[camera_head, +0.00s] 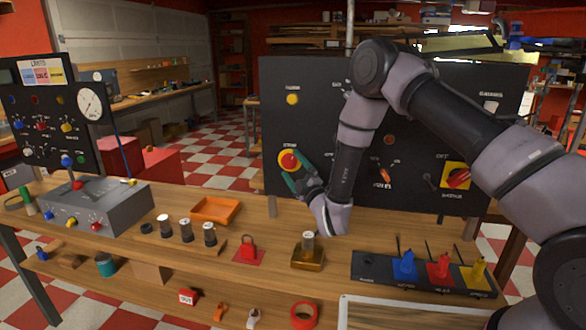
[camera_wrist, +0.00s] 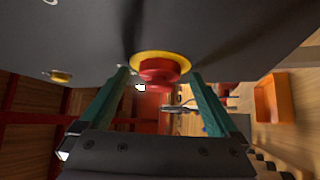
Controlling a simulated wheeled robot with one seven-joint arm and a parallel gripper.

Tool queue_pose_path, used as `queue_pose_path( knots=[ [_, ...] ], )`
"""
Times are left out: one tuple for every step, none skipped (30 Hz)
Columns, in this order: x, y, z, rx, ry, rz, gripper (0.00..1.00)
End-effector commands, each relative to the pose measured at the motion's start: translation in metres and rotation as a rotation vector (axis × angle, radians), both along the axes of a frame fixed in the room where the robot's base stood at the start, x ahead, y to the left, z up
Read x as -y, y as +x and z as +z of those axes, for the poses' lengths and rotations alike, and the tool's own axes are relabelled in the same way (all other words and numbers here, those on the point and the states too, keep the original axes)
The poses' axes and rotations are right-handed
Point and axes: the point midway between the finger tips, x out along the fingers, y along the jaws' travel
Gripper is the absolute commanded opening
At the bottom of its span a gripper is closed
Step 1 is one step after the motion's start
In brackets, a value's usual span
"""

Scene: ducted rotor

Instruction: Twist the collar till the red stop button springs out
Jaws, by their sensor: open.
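The red stop button (camera_head: 289,161) sits on a yellow round backing on the dark upright panel (camera_head: 330,100), at its lower left, under a small label. In the wrist view the red button (camera_wrist: 160,72) stands out from its yellow disc (camera_wrist: 164,56), with a wider red part and a darker red rim. My gripper (camera_head: 293,172) is just in front of and below the button, with its green fingers pointing at the panel. In the wrist view my gripper (camera_wrist: 160,78) is open, one finger on each side of the button. I see a gap on both sides and no clear contact.
My arm crosses in front of the panel's right half. A yellow-backed red switch (camera_head: 457,176) is at the panel's right.

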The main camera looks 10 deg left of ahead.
Motion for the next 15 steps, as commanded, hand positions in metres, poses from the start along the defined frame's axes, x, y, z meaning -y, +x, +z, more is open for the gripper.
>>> queue_pose_path(
  knots=[
    [0.000,0.000,0.000,0.000,0.000,0.000,0.96],
    [0.000,0.000,0.000,0.000,0.000,0.000,0.96],
    [0.001,-0.001,0.000,0.000,0.000,0.000,0.96],
    [0.002,-0.002,-0.001,-0.001,-0.001,-0.001,0.96],
    [0.004,-0.003,-0.002,-0.002,-0.001,-0.002,0.96],
    [0.006,-0.007,-0.004,-0.002,-0.001,-0.001,0.96],
    [0.009,-0.009,-0.005,-0.003,-0.001,-0.002,0.96],
    [0.012,-0.012,-0.006,-0.003,-0.001,-0.002,0.96],
    [0.017,-0.018,-0.009,-0.003,-0.002,-0.002,0.96],
    [0.020,-0.022,-0.010,-0.005,-0.001,-0.002,0.96],
    [0.025,-0.026,-0.013,-0.006,-0.001,-0.004,0.96],
    [0.030,-0.032,-0.015,-0.006,-0.001,-0.004,0.96],
    [0.034,-0.037,-0.018,-0.006,-0.001,-0.004,0.96],
    [0.038,-0.042,-0.019,-0.005,-0.002,-0.003,0.96],
    [0.044,-0.047,-0.022,-0.006,-0.002,-0.005,0.96]
  ],
)
